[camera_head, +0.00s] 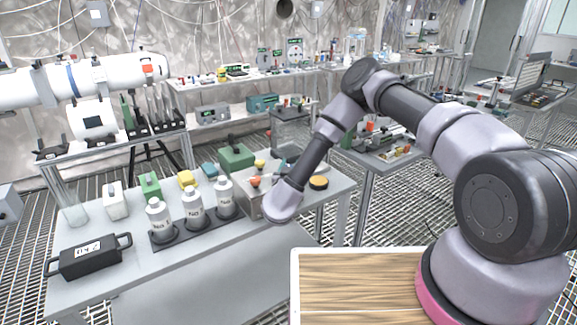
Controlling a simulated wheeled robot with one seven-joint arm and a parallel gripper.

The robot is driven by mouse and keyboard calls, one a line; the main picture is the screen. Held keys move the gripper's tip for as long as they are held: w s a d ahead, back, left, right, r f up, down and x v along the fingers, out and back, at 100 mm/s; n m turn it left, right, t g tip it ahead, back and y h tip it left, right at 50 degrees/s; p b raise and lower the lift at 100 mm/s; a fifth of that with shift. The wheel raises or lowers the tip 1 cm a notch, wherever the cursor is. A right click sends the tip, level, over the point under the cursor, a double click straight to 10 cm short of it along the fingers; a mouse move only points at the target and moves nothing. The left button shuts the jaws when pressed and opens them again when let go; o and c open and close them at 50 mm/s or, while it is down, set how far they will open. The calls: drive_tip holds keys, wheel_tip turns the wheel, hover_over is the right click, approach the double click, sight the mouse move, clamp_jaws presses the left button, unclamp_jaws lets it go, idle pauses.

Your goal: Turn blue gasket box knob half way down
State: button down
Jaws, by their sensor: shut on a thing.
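A grey metal box (247,202) stands at the right part of the near table, just left of my arm's end. It has an orange knob (255,181) and a yellow knob (260,165) on its upper side. I cannot make out a blue gasket on it, nor a blue knob. My arm reaches from the right and bends down. Its rounded wrist end is in front of the box's right part and hides some of it. My gripper's fingers are hidden behind the wrist, so I cannot see what they touch.
White bottles (193,208) stand in a dark holder left of the box. A black handled case (89,257) lies front left. Green boxes (236,157) and a yellow item (187,179) stand behind. A round black-and-yellow item (318,182) is right of my wrist. The front table edge is clear.

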drive_tip(key=shift+d+m+h, duration=0.15)
drive_tip(key=shift+m+h, duration=0.35)
drive_tip(key=shift+h, duration=0.3)
drive_tip(key=shift+c, duration=2.1)
unclamp_jaws()
drive_tip(key=shift+s, duration=0.15)
drive_tip(key=shift+s+a, duration=0.2)
drive_tip(key=shift+s, duration=0.15)
drive_tip(key=v, duration=1)
drive_tip(key=shift+d+r, duration=0.1)
